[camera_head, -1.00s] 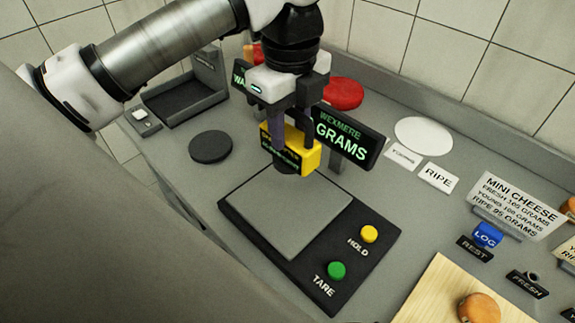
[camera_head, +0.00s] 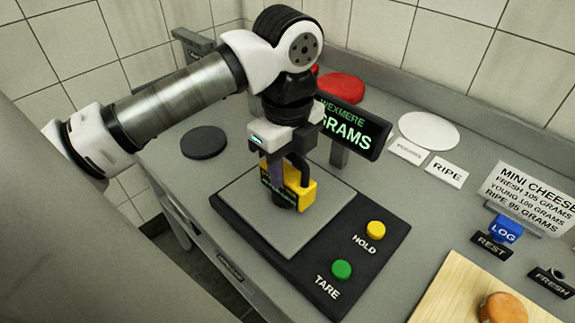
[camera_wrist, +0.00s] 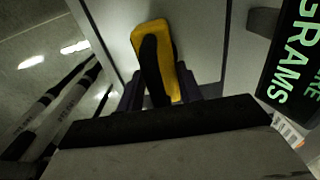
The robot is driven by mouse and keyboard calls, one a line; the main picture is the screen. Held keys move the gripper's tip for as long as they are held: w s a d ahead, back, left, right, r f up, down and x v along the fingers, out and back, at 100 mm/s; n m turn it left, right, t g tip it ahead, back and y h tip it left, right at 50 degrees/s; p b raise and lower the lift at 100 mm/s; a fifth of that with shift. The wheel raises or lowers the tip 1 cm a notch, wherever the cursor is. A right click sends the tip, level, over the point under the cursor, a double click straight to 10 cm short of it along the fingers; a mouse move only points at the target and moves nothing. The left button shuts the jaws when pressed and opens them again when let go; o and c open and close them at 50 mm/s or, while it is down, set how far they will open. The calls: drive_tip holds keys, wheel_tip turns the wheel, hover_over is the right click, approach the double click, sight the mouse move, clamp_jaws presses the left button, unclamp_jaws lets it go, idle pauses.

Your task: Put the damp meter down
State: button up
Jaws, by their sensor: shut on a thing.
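The damp meter (camera_head: 305,192) is a yellow block with a dark face and a dark lower end. My gripper (camera_head: 285,172) is shut on it from above. The meter hangs upright over the grey plate of the scale (camera_head: 250,222), close to it; I cannot tell whether its lower end touches. In the wrist view the meter (camera_wrist: 160,52) shows yellow with a dark strip, between my fingers (camera_wrist: 158,92).
The scale's GRAMS display (camera_head: 350,126) stands just behind my gripper. The yellow HOLD button (camera_head: 375,230) and green TARE button (camera_head: 341,270) are on the scale's right side. A black disc (camera_head: 203,142) lies left. A wooden board (camera_head: 455,290) holds a small cheese.

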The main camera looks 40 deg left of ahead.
drive_tip(key=shift+f+b, duration=0.2)
drive_tip(key=shift+b, duration=0.1)
drive_tip(key=o, duration=1.3)
drive_tip(key=shift+c, duration=0.2)
drive_tip(key=shift+r, duration=0.15)
wheel_tip(320, 180, up, 12)
drive_tip(key=p, duration=0.7)
drive_tip(key=shift+r, duration=0.1)
